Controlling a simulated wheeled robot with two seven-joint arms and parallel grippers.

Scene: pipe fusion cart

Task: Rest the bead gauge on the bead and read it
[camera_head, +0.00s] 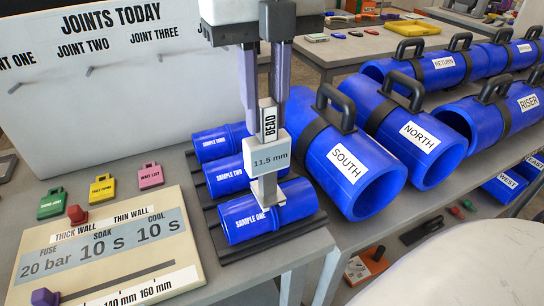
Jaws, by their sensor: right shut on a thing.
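The bead gauge (269,153) is upright, with a BEAD label and a readout of 11.5 mm. My right gripper (266,112) comes down from the top and is shut on its upper part. The gauge's grey foot (267,191) is at the top of the blue pipe marked SAMPLE ONE (246,221), around its middle, and looks to be touching it. The gauge hides most of the bead there, so exact contact cannot be told. SAMPLE TWO (226,178) and SAMPLE THREE (213,143) lie behind in the dark rack (277,235). My left gripper is not in view.
A settings board (120,225) lies at left, with green (52,203), yellow (102,188) and pink (150,176) tags behind it. A white JOINTS TODAY board (130,90) stands at the back.

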